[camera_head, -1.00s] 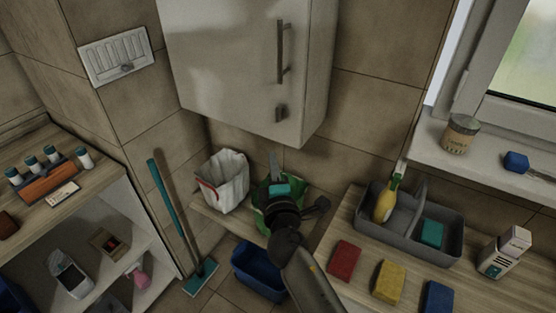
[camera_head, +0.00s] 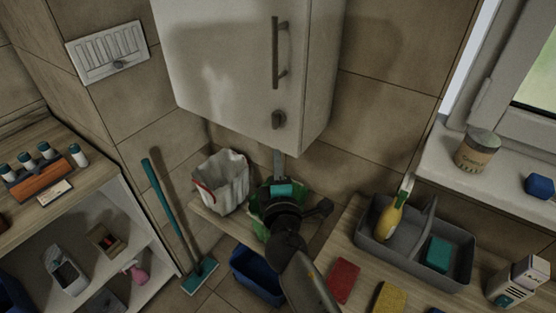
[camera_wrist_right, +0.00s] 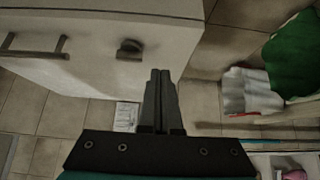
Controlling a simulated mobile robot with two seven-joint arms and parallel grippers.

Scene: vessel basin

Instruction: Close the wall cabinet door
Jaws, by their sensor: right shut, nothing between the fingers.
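The wall cabinet (camera_head: 322,70) hangs at the upper middle of the head view. Its pale door (camera_head: 215,70) looks flush with the body, with no gap that I can see. The door has a long vertical handle (camera_head: 275,52) near its right edge and a small dark knob (camera_head: 279,119) below. My right gripper (camera_head: 279,155) points up just under the door's lower edge, below the knob. In the right wrist view my right gripper (camera_wrist_right: 160,75) is shut and empty, beside the knob (camera_wrist_right: 130,49); I cannot tell if it touches the door. My left gripper is not in view.
Below the cabinet stand a white bag (camera_head: 222,180), a green bag partly behind my gripper, and a blue bin (camera_head: 256,277). A grey caddy (camera_head: 420,255) and sponges lie on the right counter. A teal broom (camera_head: 171,215) leans left beside an open shelf (camera_head: 125,222).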

